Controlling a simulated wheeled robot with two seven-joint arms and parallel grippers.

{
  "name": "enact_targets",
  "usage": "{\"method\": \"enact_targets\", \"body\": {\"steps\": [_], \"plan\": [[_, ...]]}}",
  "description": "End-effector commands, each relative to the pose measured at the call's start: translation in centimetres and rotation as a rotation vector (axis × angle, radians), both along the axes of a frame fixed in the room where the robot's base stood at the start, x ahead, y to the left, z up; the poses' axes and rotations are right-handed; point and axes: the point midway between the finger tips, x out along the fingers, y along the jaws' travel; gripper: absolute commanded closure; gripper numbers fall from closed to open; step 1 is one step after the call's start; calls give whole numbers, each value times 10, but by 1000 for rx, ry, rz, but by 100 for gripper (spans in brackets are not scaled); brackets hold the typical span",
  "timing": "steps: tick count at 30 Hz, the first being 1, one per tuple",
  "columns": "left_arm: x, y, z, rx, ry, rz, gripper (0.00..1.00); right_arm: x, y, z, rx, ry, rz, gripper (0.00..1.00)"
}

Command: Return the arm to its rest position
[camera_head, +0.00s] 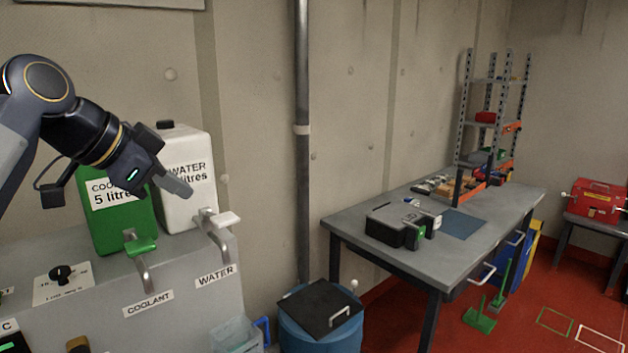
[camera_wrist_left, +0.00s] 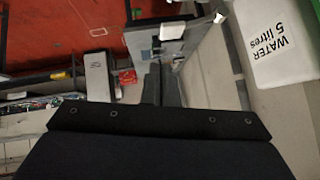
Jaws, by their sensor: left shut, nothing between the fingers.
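My left arm reaches in from the upper left in the head view. Its gripper (camera_head: 180,187) is shut and empty, in front of the white water container (camera_head: 188,170) and to the right of the green coolant container (camera_head: 122,215). In the left wrist view the shut fingers (camera_wrist_left: 162,85) point away from the camera. The water container also shows at the right edge there (camera_wrist_left: 268,40). I cannot tell whether the fingers touch the container. My right gripper is not in view.
A grey cabinet with a green coolant lever (camera_head: 140,246) and a white water lever (camera_head: 222,219) stands below the arm. A blue barrel (camera_head: 345,338) with a black lid is right of it. A grey worktable (camera_head: 440,270) stands farther right, with red floor beyond.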

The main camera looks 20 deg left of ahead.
Motion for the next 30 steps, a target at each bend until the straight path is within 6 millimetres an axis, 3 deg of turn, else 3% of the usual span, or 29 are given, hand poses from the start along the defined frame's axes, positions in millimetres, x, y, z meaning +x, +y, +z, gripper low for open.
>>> {"method": "enact_targets", "body": {"steps": [5, 8, 14, 18, 22, 27, 30], "plan": [[-1, -4, -7, -16, 10, 8, 100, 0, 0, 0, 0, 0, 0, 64], [-5, -16, -30, -70, 43, 38, 100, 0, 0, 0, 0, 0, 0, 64], [-30, -68, -123, -257, 173, 167, 100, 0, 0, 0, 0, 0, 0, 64], [-60, -110, -201, -378, 277, 278, 100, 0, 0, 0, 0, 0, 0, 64], [-91, -142, -267, -463, 361, 377, 100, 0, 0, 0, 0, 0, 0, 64], [-121, -167, -321, -525, 429, 462, 100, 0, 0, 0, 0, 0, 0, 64], [-128, -173, -334, -539, 444, 484, 100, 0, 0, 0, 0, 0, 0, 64]]}}
